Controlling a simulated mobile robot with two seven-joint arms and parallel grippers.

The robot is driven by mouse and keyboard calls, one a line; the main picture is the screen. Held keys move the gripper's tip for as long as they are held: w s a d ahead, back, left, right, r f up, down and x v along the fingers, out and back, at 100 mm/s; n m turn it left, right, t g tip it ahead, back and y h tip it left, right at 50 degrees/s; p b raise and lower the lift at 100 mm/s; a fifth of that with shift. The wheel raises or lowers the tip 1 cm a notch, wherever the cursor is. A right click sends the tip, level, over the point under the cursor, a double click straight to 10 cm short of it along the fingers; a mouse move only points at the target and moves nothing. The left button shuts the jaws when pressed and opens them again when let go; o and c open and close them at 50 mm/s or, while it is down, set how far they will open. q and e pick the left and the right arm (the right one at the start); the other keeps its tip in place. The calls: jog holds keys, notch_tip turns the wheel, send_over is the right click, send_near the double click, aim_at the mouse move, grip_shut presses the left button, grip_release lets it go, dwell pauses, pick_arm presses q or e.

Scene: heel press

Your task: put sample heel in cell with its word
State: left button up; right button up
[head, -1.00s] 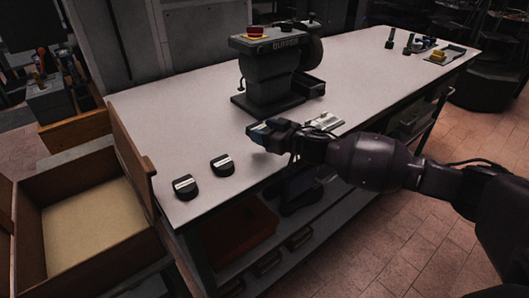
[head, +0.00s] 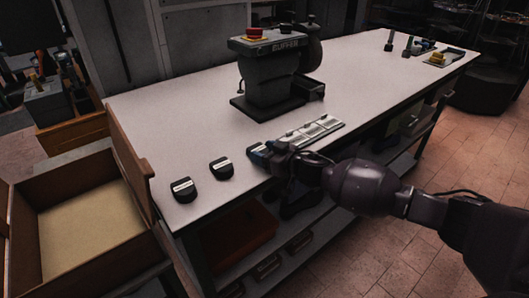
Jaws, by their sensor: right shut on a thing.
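Two dark heels with pale word labels lie on the bench: the left heel (head: 183,189) near its left end and the middle heel (head: 221,168) just right of it. The words are too small to read. My right gripper (head: 260,155) is low at the bench's front edge, in line with these two heels. It is shut on a dark heel, mostly hidden by the fingers. A grey tray (head: 338,124) with several cells in a row lies just beyond and to the right of the gripper. The cell words cannot be read. My left gripper is not in view.
A grey buffer machine (head: 268,80) with a red button stands behind the tray. A wooden box (head: 128,150) stands against the bench's left end. Small tools (head: 410,46) lie at the far right. The white bench top (head: 180,120) is clear at back left.

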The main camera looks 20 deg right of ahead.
jog(key=o, duration=1)
jog(key=shift+f, duration=0.1)
jog(key=shift+c, duration=0.2)
